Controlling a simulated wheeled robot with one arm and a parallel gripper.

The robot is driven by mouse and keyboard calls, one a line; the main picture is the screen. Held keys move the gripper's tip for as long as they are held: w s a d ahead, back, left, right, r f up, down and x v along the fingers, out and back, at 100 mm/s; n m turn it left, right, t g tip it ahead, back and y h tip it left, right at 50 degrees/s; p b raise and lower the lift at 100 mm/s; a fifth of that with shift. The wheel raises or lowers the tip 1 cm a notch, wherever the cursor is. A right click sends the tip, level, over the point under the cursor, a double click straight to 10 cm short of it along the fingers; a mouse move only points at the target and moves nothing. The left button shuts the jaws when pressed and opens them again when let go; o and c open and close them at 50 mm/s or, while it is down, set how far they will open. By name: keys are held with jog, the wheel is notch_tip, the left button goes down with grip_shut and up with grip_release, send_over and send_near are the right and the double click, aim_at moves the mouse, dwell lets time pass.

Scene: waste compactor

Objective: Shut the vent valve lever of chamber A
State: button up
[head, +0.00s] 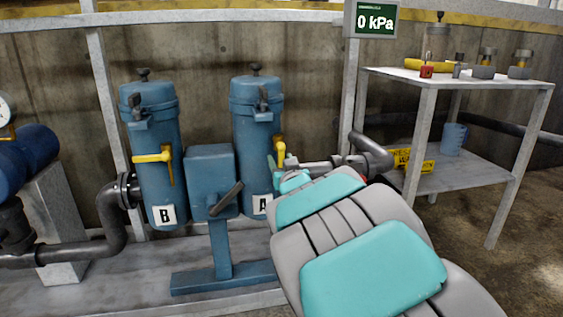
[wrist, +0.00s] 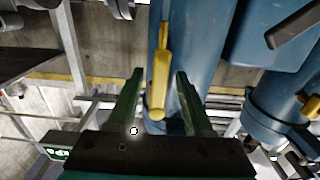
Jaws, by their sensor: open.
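Chamber A (head: 257,115) is a blue upright cylinder with an "A" label, partly covered by my arm. Its yellow vent valve lever (head: 279,152) is on its front right side, pointing roughly along the cylinder. In the wrist view, which looks inverted, the yellow lever (wrist: 160,80) runs between the two dark green fingers of my gripper (wrist: 159,73). The gripper is open, with a gap visible on both sides of the lever. In the head view my arm hides most of the gripper.
Chamber B (head: 157,190) stands to the left with its yellow lever (head: 153,158) lying crosswise. A blue pedestal box (head: 210,170) with a dark handle stands between the chambers. A grey pipe (head: 370,155) and table (head: 465,80) are to the right. A display (head: 375,20) reads 0 kPa.

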jog(key=shift+c, duration=0.3)
grip_shut()
dwell(1.1)
